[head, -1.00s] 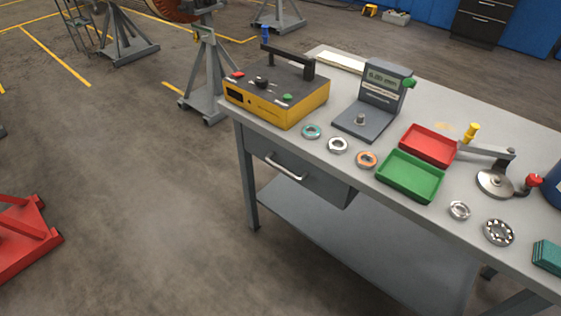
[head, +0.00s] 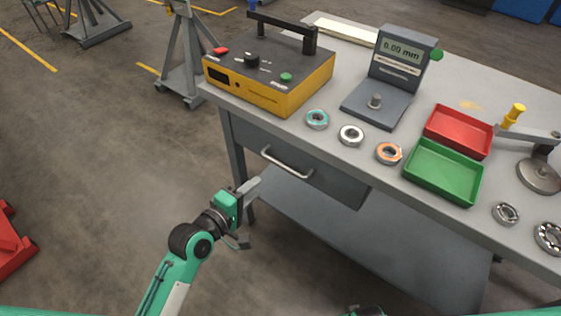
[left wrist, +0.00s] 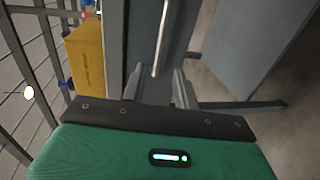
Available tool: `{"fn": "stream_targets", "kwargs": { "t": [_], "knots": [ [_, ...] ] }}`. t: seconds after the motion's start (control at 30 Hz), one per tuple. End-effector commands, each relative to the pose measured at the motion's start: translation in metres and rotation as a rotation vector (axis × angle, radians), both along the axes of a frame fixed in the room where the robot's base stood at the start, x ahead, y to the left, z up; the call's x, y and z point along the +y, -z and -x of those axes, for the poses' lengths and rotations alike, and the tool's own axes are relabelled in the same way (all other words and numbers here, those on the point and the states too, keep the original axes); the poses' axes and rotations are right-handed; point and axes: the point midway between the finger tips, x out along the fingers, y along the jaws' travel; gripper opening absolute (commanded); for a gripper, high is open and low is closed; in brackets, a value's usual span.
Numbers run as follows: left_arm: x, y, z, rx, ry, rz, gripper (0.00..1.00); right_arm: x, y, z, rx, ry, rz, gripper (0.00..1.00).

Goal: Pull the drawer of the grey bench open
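The grey bench (head: 455,222) stands to the right in the head view. Its grey drawer (head: 335,183) is shut under the left part of the top. The silver bar handle (head: 287,163) runs along the drawer front. My left gripper (head: 254,213) is open and empty, in front of the bench and lower left of the handle in the head view. In the left wrist view the handle (left wrist: 161,38) appears ahead, in line with the gap between the two fingers (left wrist: 158,84), and looks apart from them.
On the bench top are a yellow and black box (head: 268,75), a gauge (head: 395,70), several rings, a red tray (head: 458,132) and a green tray (head: 445,172). A lower shelf (head: 390,240) lies beneath. The floor to the left is clear up to a red stand (head: 12,240).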

Motion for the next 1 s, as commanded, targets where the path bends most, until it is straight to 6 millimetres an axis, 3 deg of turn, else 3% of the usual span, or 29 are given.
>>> {"fn": "stream_targets", "kwargs": {
  "t": [0.6,1.0],
  "knots": [
    [-0.066,0.024,-0.091,0.0,-0.001,-0.002,0.3,0.001,-0.007,-0.003,-0.002,0.001,-0.002,0.36],
    [-0.074,0.027,-0.102,0.0,-0.001,-0.004,0.3,0.001,-0.011,-0.005,-0.003,0.001,-0.002,0.36]
  ]
}}
